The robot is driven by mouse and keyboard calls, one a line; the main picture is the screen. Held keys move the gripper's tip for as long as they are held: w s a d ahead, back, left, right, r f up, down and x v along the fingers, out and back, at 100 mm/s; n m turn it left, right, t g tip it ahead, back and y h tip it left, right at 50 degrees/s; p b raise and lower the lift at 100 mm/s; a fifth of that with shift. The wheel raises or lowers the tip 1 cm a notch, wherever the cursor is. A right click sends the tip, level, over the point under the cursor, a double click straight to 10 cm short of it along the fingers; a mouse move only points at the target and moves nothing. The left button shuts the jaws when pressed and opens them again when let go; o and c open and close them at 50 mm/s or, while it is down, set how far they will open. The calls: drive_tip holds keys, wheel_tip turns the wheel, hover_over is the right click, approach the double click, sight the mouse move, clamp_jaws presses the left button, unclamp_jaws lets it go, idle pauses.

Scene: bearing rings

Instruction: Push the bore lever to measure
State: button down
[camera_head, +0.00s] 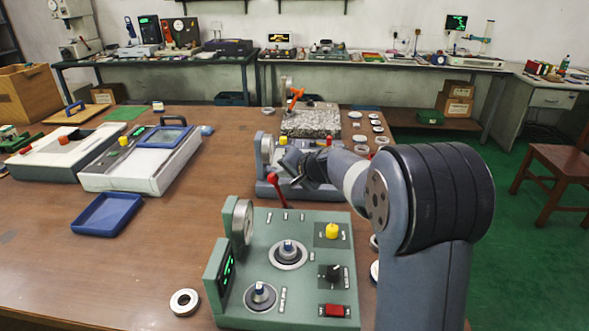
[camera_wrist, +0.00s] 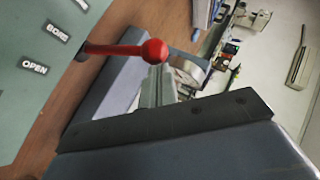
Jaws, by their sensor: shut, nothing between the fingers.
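The green gauge bench (camera_head: 300,292) stands at the front of the table, with a dial, a green-lit display, two spindles, a yellow knob and a red button. Its bore lever (camera_head: 274,190) is a red rod rising from the back edge. In the wrist view, the lever's red ball (camera_wrist: 154,50) shows close, beside panel labels reading "BORE" and "OPEN". My gripper (camera_head: 300,165) is behind the lever in the head view. In the wrist view, its shut, empty fingers (camera_wrist: 157,82) are right by the ball; I cannot tell whether they touch it.
A blue-grey gauge bench (camera_head: 264,188) with its own dial stands just behind, partly hidden by my arm. A loose ring (camera_head: 184,302) lies left of the green bench. A blue tray (camera_head: 106,214) and a white instrument (camera_head: 140,165) are farther left. Bare table lies between.

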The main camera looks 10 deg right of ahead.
drive_tip(key=shift+w+a+f, duration=0.15)
drive_tip(key=shift+a, duration=0.7)
drive_tip(key=shift+a, duration=0.1)
drive_tip(key=v, duration=1.1)
drive_tip(key=shift+b, duration=0.35)
drive_tip(key=c, duration=2.1)
unclamp_jaws()
drive_tip(key=shift+w, duration=0.1)
drive_tip(key=shift+c, duration=0.2)
